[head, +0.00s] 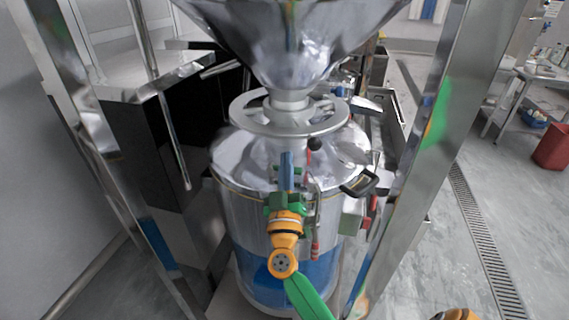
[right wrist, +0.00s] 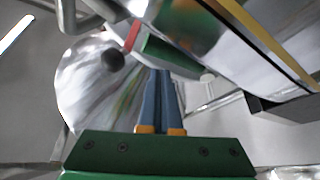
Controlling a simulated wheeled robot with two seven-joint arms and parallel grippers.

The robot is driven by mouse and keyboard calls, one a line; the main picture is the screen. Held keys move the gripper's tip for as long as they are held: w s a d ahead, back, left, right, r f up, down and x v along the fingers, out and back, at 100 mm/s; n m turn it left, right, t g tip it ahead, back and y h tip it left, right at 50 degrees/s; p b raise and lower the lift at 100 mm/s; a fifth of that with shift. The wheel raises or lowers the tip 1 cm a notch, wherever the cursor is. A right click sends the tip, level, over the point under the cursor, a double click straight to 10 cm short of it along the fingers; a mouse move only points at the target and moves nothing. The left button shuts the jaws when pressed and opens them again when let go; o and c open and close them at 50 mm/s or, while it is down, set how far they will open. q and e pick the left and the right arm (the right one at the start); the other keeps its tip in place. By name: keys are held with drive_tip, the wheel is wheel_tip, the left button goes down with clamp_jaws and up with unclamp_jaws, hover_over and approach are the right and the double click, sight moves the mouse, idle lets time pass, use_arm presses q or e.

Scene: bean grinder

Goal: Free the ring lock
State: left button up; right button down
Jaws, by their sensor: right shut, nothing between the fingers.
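The grinder (head: 232,205) is a shiny metal drum with a steel hopper (head: 290,40) on top. A silver spoked ring (head: 245,122) sits around the hopper's neck. A small black ball knob (head: 315,143) is just below the ring's front edge; it also shows in the right wrist view (right wrist: 112,60), left of the fingertips. My right gripper (head: 287,155) is in front of the drum's upper part, blue fingers pointing up, left of and slightly below the knob. Its fingers (right wrist: 162,75) are together and empty, apart from the knob. My left gripper is out of view.
A black loop handle (head: 360,184) sticks out at the drum's right. A red-tipped rod (head: 315,250) hangs close beside my right gripper. Steel posts (head: 415,160) stand on both sides. Open floor with a drain grate (head: 485,240) lies to the right.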

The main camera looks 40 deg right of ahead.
drive_tip(key=m, duration=0.1)
drive_tip(key=f+m+g+h, duration=0.1)
drive_tip(key=m, duration=0.1)
drive_tip(key=m+h+b, duration=0.1)
drive_tip(key=m, duration=0.1)
drive_tip(key=shift+s+d+f, duration=0.2)
drive_tip(key=shift+d+f, duration=0.05)
drive_tip(key=shift+f+m+g+h, duration=0.2)
drive_tip(key=shift+m+g+h, duration=0.1)
drive_tip(key=shift+g, duration=0.1)
drive_tip(key=shift+s+f, duration=0.1)
idle(0.4)
